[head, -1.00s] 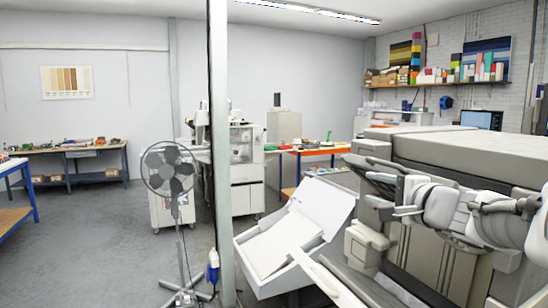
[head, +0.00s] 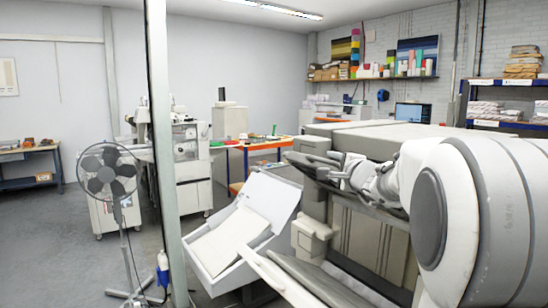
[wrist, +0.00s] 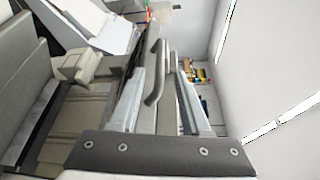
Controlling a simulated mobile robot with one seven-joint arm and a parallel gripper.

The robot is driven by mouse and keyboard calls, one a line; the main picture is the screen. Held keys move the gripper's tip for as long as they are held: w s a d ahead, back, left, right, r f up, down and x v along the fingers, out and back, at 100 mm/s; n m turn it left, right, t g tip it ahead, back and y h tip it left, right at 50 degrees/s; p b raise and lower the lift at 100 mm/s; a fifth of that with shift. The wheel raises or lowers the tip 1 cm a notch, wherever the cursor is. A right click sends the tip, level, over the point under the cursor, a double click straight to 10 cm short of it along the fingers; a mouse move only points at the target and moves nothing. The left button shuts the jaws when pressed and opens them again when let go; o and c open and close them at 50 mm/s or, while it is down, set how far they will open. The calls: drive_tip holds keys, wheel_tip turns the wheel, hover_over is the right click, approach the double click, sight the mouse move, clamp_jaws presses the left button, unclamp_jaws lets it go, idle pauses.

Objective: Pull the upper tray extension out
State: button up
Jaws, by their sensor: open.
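A grey machine (head: 372,245) stands at the right in the head view, with dark grey tray parts at its upper left end. The upper tray extension (head: 312,160) appears to be the dark flat piece there. My gripper (head: 338,166) is beside it, coming from the right. In the wrist view my gripper (wrist: 162,72) is open, with light fingers on either side of a grey piece with a curved bar, apparently the extension (wrist: 153,80). I cannot tell whether the fingers touch it. My arm hides part of the machine.
A white angled tray (head: 238,232) stands left of the machine. A thin post (head: 163,150) rises left of that. A fan (head: 108,175) on a stand is farther left. Open floor (head: 50,235) lies at the far left.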

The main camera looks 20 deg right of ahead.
sight(323, 161)
drive_tip(key=w, duration=0.2)
drive_tip(key=w+p, duration=0.1)
drive_tip(key=w, duration=0.4)
drive_tip(key=shift+w+d+f+p, duration=0.1)
drive_tip(key=shift+f+p, duration=0.2)
drive_tip(key=shift+p, duration=0.05)
drive_tip(key=shift+c, duration=0.3)
clamp_jaws()
idle(0.8)
